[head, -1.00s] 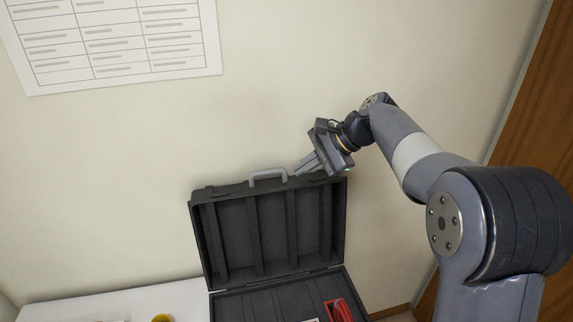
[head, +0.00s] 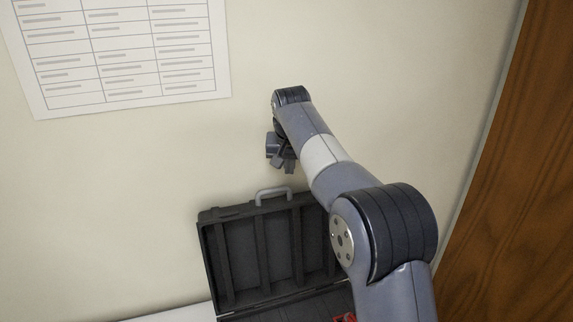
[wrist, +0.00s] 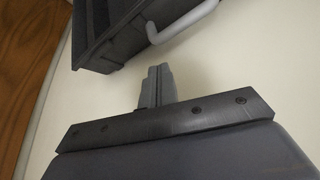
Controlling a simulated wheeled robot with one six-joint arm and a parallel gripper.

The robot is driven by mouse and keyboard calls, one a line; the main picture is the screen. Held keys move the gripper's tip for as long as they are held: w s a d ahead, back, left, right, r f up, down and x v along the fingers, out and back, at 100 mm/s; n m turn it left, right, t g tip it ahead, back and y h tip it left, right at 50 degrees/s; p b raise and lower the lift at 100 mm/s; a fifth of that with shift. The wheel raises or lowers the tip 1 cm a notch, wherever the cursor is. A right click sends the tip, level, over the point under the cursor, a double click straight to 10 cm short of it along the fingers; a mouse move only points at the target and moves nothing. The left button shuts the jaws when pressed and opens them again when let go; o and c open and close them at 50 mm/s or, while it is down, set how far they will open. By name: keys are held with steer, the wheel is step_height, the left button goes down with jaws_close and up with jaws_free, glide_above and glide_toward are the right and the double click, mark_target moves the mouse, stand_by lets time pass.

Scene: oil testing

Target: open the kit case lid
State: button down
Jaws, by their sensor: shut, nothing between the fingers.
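The black kit case stands with its lid (head: 240,252) raised upright against the wall side, showing its ribbed inside. A grey handle (head: 273,194) sits on the lid's top edge. My gripper (head: 283,170) is shut and empty, above the lid's top edge and apart from it. In the wrist view my shut gripper (wrist: 157,75) points toward the lid (wrist: 110,40), with wall between them, and the handle (wrist: 185,24) shows at the top. The case's lower half is mostly hidden by my arm and the frame's bottom edge.
A pale wall with a printed chart (head: 125,55) rises behind the case. A brown wooden door (head: 520,180) is at the right. A red item (head: 345,318) lies in the case. A strip of white table (head: 185,314) shows at the lower left.

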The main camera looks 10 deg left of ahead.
mark_target(291, 191)
steer(key=p+x, duration=0.1)
steer(key=x, duration=0.5)
steer(key=shift+f, duration=0.25)
steer(key=shift+b, duration=0.3)
steer(key=b, duration=0.1)
steer(key=s+b, duration=0.1)
steer(key=b, duration=0.1)
steer(key=shift+s+d+t, duration=0.3)
steer(key=shift+d, duration=0.1)
steer(key=s+b, duration=0.1)
steer(key=s+d+r+b, duration=0.1)
steer(key=s, duration=0.1)
steer(key=s+d+b, duration=0.1)
steer(key=shift+s+r, duration=0.2)
steer(key=shift+r, duration=0.1)
steer(key=shift+r, duration=0.15)
